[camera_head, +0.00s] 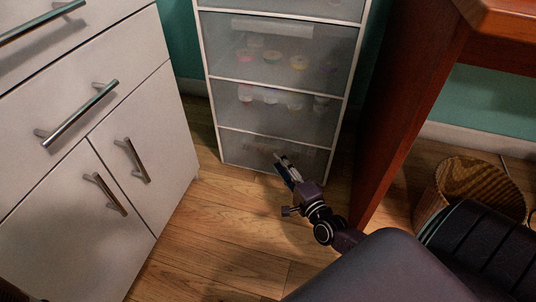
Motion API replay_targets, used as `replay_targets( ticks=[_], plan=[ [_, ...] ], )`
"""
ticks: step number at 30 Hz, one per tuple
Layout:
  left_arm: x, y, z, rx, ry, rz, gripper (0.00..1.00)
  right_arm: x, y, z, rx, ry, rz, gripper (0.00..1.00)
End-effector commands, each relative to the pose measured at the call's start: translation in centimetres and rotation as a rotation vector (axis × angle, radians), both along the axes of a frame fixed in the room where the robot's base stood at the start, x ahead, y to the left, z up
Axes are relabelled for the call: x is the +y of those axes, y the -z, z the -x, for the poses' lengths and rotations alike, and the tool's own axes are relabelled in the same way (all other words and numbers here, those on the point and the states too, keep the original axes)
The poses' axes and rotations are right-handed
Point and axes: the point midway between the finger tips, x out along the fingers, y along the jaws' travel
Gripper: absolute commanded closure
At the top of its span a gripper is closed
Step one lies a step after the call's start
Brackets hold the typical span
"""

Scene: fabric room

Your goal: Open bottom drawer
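A white-framed drawer unit with translucent grey drawer fronts stands in the upper middle of the head view. Its bottom drawer (245,148) is near the floor and looks closed, flush with the fronts above. My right gripper (284,164) is low in front of the bottom drawer, and its fingertips overlap the drawer front in the picture. I cannot tell whether they touch it or whether the fingers are apart. The gripper hides part of the drawer's lower middle. My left gripper is not in view.
A white cabinet (75,150) with metal handles stands at left. A reddish wooden desk (415,80) is close to the drawer unit on the right. A round wooden bin (470,180) and a black padded item (490,250) are at lower right. Wooden floor (215,240) is clear in front.

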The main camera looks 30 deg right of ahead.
Motion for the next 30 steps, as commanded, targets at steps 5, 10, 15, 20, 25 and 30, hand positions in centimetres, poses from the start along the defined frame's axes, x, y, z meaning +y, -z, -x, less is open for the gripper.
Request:
replay_targets(
  ticks=[5, 10, 15, 20, 25, 30],
  plan=[
    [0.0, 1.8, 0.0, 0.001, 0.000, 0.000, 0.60, -0.3, 0.2, -2.8, -0.005, 0.002, 0.000, 0.68],
    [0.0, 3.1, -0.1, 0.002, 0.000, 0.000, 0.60, -0.4, 0.2, -5.4, -0.003, 0.001, 0.000, 0.68],
    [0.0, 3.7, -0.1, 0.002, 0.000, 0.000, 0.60, -0.6, 0.1, -6.9, -0.001, 0.001, 0.000, 0.68],
    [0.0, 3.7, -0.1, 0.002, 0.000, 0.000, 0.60, -0.6, 0.0, -7.2, 0.000, 0.001, 0.001, 0.68],
    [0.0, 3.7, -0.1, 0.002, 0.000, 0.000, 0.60, -0.6, 0.0, -7.2, 0.000, 0.001, 0.001, 0.70],
    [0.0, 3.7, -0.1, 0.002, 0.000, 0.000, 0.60, -0.6, 0.0, -7.2, 0.001, 0.001, 0.001, 0.89]
  ],
)
